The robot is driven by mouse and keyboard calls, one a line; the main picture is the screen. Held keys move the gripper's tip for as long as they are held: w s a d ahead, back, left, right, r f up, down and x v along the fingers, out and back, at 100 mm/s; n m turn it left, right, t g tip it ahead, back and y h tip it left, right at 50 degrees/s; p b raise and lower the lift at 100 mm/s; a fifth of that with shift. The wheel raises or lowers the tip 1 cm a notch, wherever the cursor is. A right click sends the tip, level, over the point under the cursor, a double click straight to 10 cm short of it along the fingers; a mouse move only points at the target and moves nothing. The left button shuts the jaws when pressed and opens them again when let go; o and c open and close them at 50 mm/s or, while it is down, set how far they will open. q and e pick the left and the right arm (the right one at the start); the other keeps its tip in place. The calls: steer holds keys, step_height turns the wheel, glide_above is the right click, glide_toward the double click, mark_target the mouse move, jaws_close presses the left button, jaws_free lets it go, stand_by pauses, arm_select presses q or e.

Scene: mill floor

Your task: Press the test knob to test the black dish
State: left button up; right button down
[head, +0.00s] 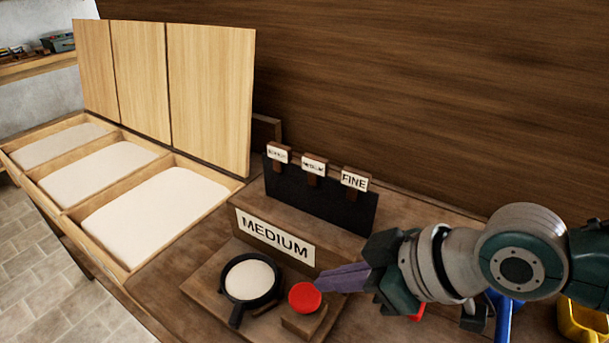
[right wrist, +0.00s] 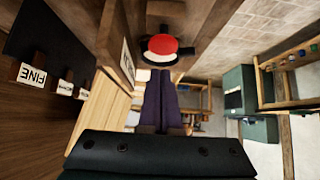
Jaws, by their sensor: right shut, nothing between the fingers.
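The red round test knob (head: 305,296) sits on a small wooden block at the front right of a low wooden stand. The black dish (head: 252,301), filled with white powder, rests on that stand just left of the knob, its handle toward the front. My right gripper (head: 322,284) is shut and empty, its purple fingers pointing left with the tips close by the knob. In the right wrist view the fingertips (right wrist: 160,74) lie just below the red knob (right wrist: 162,44) in the picture. I cannot tell whether they touch it. My left gripper is not in view.
A wooden box with a MEDIUM sign (head: 275,238) stands behind the dish. Behind it a black board (head: 320,208) carries several small tags, one reading FINE. Open bins of white powder (head: 150,215) fill the left. A yellow bin (head: 585,320) is at the lower right.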

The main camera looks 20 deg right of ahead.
steer(key=p+v, duration=0.1)
steer(key=v, duration=0.5)
steer(key=shift+s+r, duration=0.2)
steer(key=shift+r, duration=0.05)
steer(key=s+a+r+g+h, duration=0.1)
steer(key=s+a, duration=0.4)
steer(key=s+d+r+m+g+h, duration=0.2)
steer(key=s+d+r+m+h, duration=0.15)
steer(key=s+d+m, duration=0.45)
step_height(320, 180, up, 37)
steer(key=a+n+p, duration=0.1)
steer(key=n+p, duration=0.1)
steer(key=p, duration=3.6)
steer(key=shift+s+h+p, duration=0.35)
steer(key=shift+s+h, duration=0.1)
steer(key=shift+s, duration=0.05)
